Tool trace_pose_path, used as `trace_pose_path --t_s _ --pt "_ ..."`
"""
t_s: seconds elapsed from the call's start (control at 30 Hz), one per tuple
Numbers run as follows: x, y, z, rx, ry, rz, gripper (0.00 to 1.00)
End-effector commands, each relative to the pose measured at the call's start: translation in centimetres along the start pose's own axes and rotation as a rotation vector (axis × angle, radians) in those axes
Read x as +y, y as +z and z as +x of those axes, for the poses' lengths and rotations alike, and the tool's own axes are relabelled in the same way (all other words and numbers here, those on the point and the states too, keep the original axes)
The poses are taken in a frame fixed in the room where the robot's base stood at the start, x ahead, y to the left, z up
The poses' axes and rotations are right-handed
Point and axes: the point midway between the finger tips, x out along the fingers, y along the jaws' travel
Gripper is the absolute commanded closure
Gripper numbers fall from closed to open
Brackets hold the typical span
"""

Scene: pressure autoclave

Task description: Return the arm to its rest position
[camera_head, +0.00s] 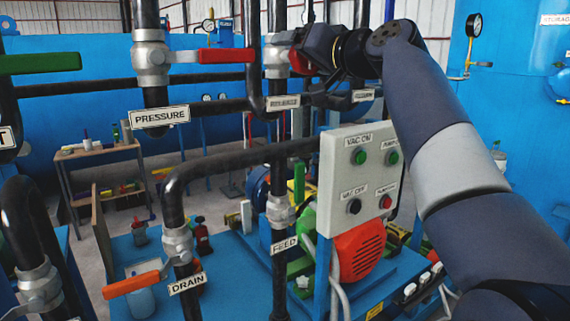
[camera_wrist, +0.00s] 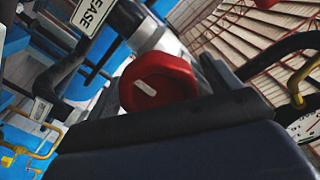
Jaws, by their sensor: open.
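My arm reaches in from the lower right of the head view, up and over to the upper middle. My gripper (camera_head: 308,50) is at the valve above the RELEASE label (camera_head: 283,102). A red knob (camera_head: 298,61) shows partly behind the gripper. In the wrist view the red knob (camera_wrist: 158,80), with a white mark, is close in front of my gripper, between its dark jaws. The jaws are open; whether they touch the knob cannot be told.
The PRESSURE valve's red lever (camera_head: 226,55) is just left of my gripper. A button panel (camera_head: 358,180) stands below my arm, with an orange motor cover (camera_head: 360,252) beneath. Dark vertical pipes fill the left and middle. A blue tank (camera_head: 520,60) is at right.

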Motion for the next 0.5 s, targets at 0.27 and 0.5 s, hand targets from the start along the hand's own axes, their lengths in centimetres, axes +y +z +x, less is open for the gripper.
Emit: trace_pose_path --t_s 0.27,0.5 --pt "-0.01 -0.26 -0.01 -0.001 0.002 0.283 0.16" --pt "0.04 -0.26 -0.01 -0.001 0.002 0.543 0.16"
